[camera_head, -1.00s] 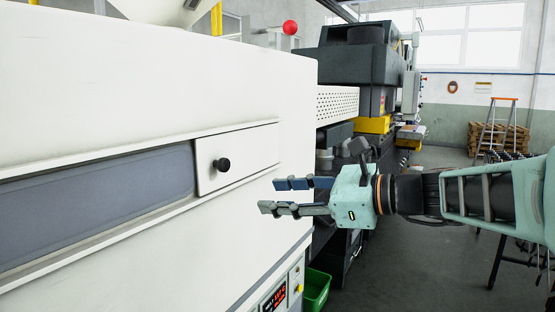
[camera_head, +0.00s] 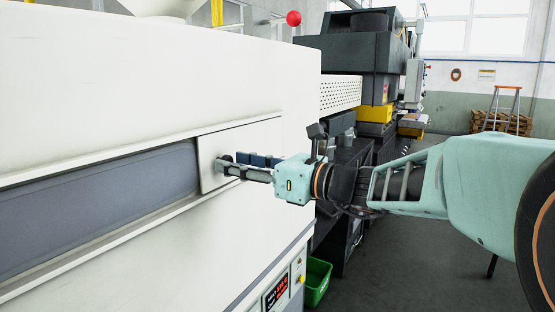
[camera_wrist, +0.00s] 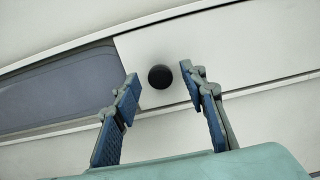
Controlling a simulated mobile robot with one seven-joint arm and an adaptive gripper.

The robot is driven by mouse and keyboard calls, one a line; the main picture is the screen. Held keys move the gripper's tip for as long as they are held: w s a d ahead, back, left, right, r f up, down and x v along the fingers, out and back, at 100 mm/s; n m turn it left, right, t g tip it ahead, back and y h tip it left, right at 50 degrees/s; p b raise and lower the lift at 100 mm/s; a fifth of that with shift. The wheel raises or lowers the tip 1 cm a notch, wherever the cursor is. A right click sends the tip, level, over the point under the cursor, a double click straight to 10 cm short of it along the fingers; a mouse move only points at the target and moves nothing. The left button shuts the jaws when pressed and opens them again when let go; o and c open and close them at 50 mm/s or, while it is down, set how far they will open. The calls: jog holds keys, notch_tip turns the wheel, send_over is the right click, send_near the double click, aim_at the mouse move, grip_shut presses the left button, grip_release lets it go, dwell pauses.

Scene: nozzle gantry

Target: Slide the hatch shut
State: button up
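The hatch (camera_head: 208,148) is a white sliding panel at the right end of a long slot in the white machine, and it also shows in the wrist view (camera_wrist: 237,52). Its black round knob (camera_wrist: 160,76) sits just beyond and between my fingertips. In the head view the knob is mostly hidden behind my fingers. My gripper (camera_head: 226,161) points left at the hatch with its fingers apart.
The grey-blue slot area (camera_head: 95,201) lies left of the hatch between white rails. A control panel with a red display (camera_head: 276,292) is below, and a green bin (camera_head: 316,281) stands on the floor. A dark machine (camera_head: 358,70) stands behind my arm.

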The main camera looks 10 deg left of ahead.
jog(key=shift+w+a, duration=0.1)
jog(key=shift+a, duration=0.2)
grip_shut()
dwell(0.4)
